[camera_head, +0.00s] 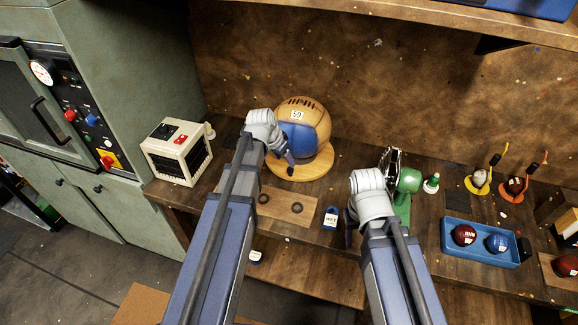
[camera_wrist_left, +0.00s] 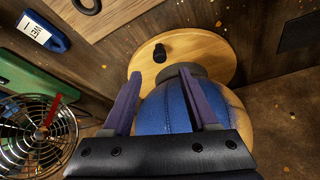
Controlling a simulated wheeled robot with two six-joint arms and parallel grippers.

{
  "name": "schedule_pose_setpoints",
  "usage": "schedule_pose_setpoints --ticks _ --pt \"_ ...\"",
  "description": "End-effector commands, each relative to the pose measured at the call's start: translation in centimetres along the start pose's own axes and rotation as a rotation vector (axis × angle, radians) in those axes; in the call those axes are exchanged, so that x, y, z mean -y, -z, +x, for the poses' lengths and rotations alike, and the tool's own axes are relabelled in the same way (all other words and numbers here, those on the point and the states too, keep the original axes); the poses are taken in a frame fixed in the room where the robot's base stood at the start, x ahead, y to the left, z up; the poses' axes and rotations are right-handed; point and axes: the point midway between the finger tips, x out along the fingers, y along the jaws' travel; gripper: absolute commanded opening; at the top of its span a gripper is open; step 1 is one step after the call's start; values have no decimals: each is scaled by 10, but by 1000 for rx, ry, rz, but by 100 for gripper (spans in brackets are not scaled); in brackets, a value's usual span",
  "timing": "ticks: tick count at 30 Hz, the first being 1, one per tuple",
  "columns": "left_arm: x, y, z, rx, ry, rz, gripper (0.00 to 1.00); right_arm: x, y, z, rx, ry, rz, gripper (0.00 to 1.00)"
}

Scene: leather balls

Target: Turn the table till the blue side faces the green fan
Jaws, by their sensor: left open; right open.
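A round wooden turntable (camera_head: 316,166) carries a large tan leather ball (camera_head: 307,113) with a blue panel (camera_head: 299,140), which faces the front, toward my left arm. The panel also shows in the left wrist view (camera_wrist_left: 164,112). A dark peg (camera_wrist_left: 160,52) stands near the turntable's rim. My left gripper (camera_head: 288,160) is open beside the ball; in the left wrist view its fingertips (camera_wrist_left: 160,75) point toward the peg, with nothing gripped. The green fan (camera_head: 408,180) stands to the right, partly behind my right wrist. My right gripper (camera_head: 349,238) is open, mostly hidden by its own wrist.
A wooden board with dark rings (camera_head: 288,206) and a blue labelled tag (camera_head: 331,217) lie in front of the turntable. A cream box (camera_head: 178,151) stands left. A blue tray (camera_head: 480,252) with red and blue balls sits right. The wall is close behind the ball.

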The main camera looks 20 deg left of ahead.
Motion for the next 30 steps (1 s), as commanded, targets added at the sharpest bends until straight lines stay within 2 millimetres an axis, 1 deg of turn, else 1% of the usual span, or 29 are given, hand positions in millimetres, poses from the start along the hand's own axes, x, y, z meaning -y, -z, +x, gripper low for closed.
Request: schedule_pose_setpoints --ticks 1,5,12,16,20,28,29,30 --pt "0 -1 7 0 0 0 59 1 0 6 0 0 0 50" --pt "0 -1 20 0 0 0 59 2 1 19 0 0 0 50" --pt "0 -1 53 0 -1 0 59 5 3 49 0 0 1 50" --pt "0 -1 68 0 0 1 59 6 4 62 0 0 1 50" --pt "0 0 74 0 0 0 59 6 4 68 0 0 1 50" --pt "0 0 73 0 0 0 59 6 4 67 0 0 1 50" --pt "0 0 73 0 0 0 57 6 4 67 0 0 1 50" --pt "0 0 73 0 0 0 52 6 4 67 0 0 1 50"
